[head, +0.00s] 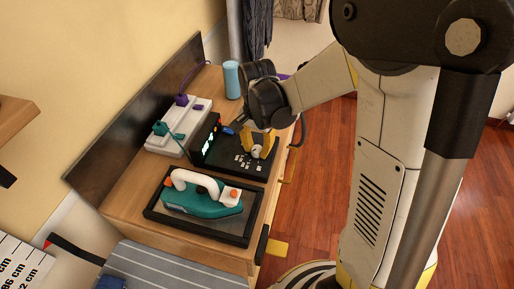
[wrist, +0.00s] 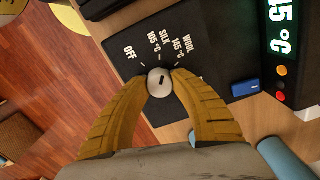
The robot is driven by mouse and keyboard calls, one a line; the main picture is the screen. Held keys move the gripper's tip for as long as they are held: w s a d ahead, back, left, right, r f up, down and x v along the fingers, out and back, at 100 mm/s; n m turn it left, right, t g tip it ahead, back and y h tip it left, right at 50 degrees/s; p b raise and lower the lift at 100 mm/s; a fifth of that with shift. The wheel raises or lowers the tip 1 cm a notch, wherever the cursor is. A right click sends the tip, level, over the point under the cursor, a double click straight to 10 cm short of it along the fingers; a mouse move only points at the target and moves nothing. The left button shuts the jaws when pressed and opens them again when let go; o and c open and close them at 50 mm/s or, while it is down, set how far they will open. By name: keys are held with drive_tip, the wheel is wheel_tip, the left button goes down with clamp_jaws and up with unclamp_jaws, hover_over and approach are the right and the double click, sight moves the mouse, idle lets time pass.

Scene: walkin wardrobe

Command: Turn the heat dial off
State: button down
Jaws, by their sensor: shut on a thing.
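The heat dial is a small round pale knob (wrist: 160,83) with a dark mark, on a black control panel (wrist: 216,50). White labels OFF, SILK 105 °C and WOOL 145 °C run along its upper side in the wrist view. I cannot tell surely which label the mark points at. My gripper (wrist: 160,75) has its yellow fingers shut on the dial, one fingertip at each side. In the head view my gripper (head: 260,146) reaches down to the panel, and the dial (head: 257,152) shows partly between the fingers.
A lit temperature display (head: 208,141) stands at the panel's back, cut off in the wrist view. A teal iron (head: 205,199) rests on a dark tray in front. A white power strip (head: 190,113) and a blue cylinder (head: 232,80) are behind. A blue block (wrist: 245,88) lies near the panel.

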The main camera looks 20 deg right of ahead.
sight(257, 149)
drive_tip(key=n, duration=0.5)
drive_tip(key=shift+n, duration=0.3)
drive_tip(key=n, duration=0.5)
drive_tip(key=shift+n, duration=0.4)
drive_tip(key=c, duration=1)
unclamp_jaws()
wheel_tip(257, 149, up, 12)
